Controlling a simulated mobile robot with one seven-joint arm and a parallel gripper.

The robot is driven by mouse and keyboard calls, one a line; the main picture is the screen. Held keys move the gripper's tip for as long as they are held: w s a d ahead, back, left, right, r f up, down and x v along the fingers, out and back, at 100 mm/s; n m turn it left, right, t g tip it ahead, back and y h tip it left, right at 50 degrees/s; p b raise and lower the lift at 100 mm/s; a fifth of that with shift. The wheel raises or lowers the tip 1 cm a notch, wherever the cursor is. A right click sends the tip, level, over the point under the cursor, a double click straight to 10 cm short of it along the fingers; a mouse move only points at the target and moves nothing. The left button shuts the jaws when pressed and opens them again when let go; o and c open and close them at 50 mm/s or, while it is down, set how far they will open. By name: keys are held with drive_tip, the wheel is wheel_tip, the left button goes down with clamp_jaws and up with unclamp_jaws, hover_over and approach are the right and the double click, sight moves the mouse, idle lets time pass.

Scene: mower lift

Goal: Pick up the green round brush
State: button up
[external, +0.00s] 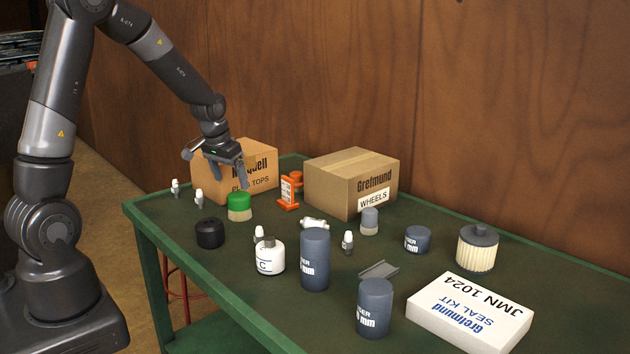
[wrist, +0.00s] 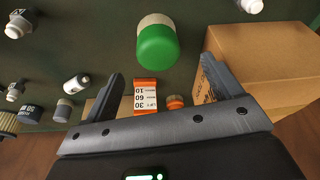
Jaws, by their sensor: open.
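The green round brush (external: 240,206) stands upright on the green table, with a green top and a pale lower part. In the wrist view the brush (wrist: 157,46) lies ahead of and between the two fingers, clear of both. My gripper (external: 229,180) is open and empty, just above the brush and slightly to its left in the external view. Both fingers show spread apart in the wrist view (wrist: 160,85). Nothing hides the brush in either view.
A cardboard box (external: 235,168) stands close behind my gripper, and a second box (external: 350,182) stands to the right. An orange stand (external: 289,190) is near the brush. A black round part (external: 210,233) and several cylinders, bottles and a white carton (external: 469,311) occupy the table.

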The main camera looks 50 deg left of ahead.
sight(238, 194)
drive_tip(key=shift+w+x, duration=0.2)
drive_tip(key=shift+x, duration=4.5)
drive_tip(key=shift+d, duration=0.15)
drive_tip(key=c, duration=1.1)
